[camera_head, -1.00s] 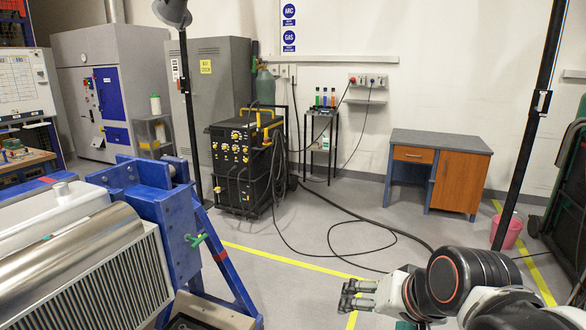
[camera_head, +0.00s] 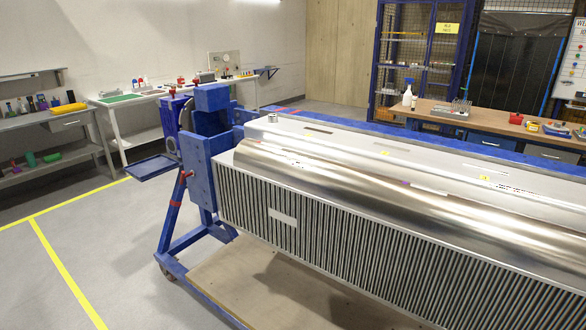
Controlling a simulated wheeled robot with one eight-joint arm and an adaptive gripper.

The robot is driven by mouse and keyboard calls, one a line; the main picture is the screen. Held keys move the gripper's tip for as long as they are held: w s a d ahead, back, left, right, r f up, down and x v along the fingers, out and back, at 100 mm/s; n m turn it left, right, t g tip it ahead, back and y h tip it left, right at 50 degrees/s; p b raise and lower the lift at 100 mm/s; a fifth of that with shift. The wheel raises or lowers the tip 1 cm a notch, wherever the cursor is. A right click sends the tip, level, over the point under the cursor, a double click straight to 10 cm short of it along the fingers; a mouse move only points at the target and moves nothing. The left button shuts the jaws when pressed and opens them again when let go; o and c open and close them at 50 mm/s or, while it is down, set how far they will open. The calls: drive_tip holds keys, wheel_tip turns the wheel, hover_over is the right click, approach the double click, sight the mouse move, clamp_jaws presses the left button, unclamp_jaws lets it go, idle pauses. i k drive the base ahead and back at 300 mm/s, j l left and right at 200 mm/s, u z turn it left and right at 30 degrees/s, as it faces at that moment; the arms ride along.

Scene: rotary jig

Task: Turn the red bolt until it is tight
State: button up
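A small red bolt with a crossbar-like head (camera_head: 186,174) shows on the left end of the blue rotary jig (camera_head: 201,172), on the side of its upright, above the slanted leg. How tight it sits cannot be told at this size. The jig carries a long silver finned unit with a rounded metal top (camera_head: 330,172). My gripper is not in view now, so its state and its distance from the bolt do not show.
A blue tray (camera_head: 153,166) juts out left of the jig. Grey floor with yellow lines (camera_head: 62,268) is open at the left. Workbenches stand by the left wall (camera_head: 75,114) and behind the jig (camera_head: 455,119).

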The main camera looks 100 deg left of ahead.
sight(192, 173)
drive_tip(key=u, duration=3.95)
drive_tip(key=z, duration=0.3)
drive_tip(key=i+j+z, duration=0.15)
drive_tip(key=j+z, duration=0.6)
drive_tip(key=i+j+z, duration=0.1)
drive_tip(key=j+z, duration=0.25)
